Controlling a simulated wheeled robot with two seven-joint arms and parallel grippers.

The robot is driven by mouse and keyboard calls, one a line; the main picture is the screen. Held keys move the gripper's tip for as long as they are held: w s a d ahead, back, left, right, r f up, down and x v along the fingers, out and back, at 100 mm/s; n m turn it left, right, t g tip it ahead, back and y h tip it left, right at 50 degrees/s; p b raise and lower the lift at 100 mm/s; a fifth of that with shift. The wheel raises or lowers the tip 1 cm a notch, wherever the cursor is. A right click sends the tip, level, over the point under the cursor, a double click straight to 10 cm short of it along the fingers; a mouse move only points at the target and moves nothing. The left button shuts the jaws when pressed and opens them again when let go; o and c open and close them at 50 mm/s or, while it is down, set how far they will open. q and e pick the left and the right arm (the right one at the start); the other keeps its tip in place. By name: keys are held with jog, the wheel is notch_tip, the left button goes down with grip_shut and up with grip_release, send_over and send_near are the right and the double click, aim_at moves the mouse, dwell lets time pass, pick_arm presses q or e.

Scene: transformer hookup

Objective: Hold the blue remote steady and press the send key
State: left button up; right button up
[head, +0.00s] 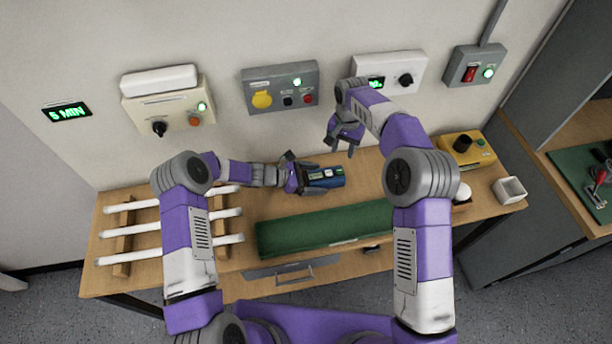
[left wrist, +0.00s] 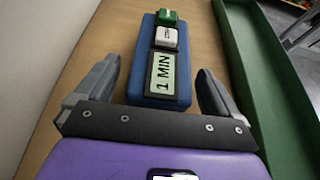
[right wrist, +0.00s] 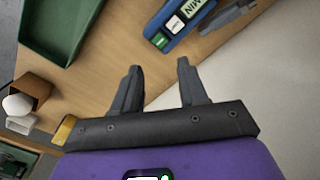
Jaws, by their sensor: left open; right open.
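The blue remote (head: 326,178) lies on the wooden bench. In the left wrist view the remote (left wrist: 160,82) has a display reading "1 MIN", a white key (left wrist: 166,38) and a green key (left wrist: 168,17) at its far end; the key labels are too small to read. My left gripper (head: 300,176) is open, its fingers on either side of the display end with gaps showing. My right gripper (head: 343,145) is open and empty above the bench, near the remote's key end. In the right wrist view the remote (right wrist: 182,22) lies beyond the fingertips, green key nearest.
A long green tray (head: 325,229) lies in front of the remote. A rack with white rods (head: 170,221) stands left. Control boxes (head: 280,86) hang on the wall behind. A wall display (head: 67,112) reads "5 MIN".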

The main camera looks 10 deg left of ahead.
pick_arm(q)
jog(key=shift+w+d+f, duration=0.15)
jog(key=shift+d+f, duration=0.05)
jog(key=shift+d, duration=0.3)
jog(key=c, duration=1.2)
jog(key=shift+o, duration=0.2)
pick_arm(e)
grip_shut()
dwell(0.5)
